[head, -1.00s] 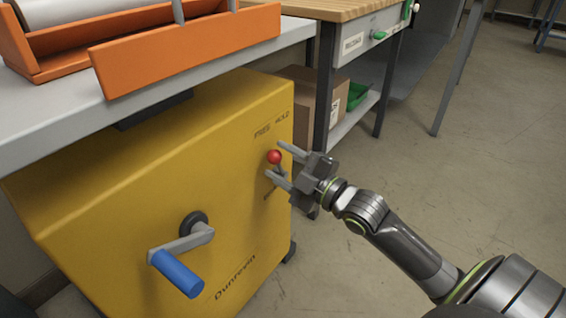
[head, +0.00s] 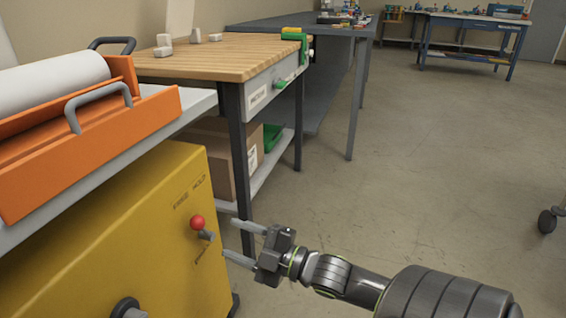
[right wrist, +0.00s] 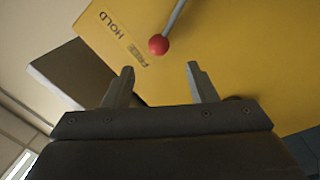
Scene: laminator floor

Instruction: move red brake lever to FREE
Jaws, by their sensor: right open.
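The red brake lever (head: 197,222) is on the yellow machine cabinet (head: 120,235), with a red ball on a short grey shaft. Its ball points up and left from the pivot, toward the printed FREE mark; HOLD is printed beside it. In the right wrist view the red ball (right wrist: 158,45) is closest to the word FREE. My right gripper (head: 238,239) is open and empty, to the right of the lever and apart from it. Its fingers (right wrist: 160,80) also show in the right wrist view, with the ball beyond them. My left gripper is not in view.
An orange tray with a white roll (head: 50,90) stands on the grey bench above the cabinet. A wood-topped table (head: 225,55) with a cardboard box (head: 215,158) underneath is behind.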

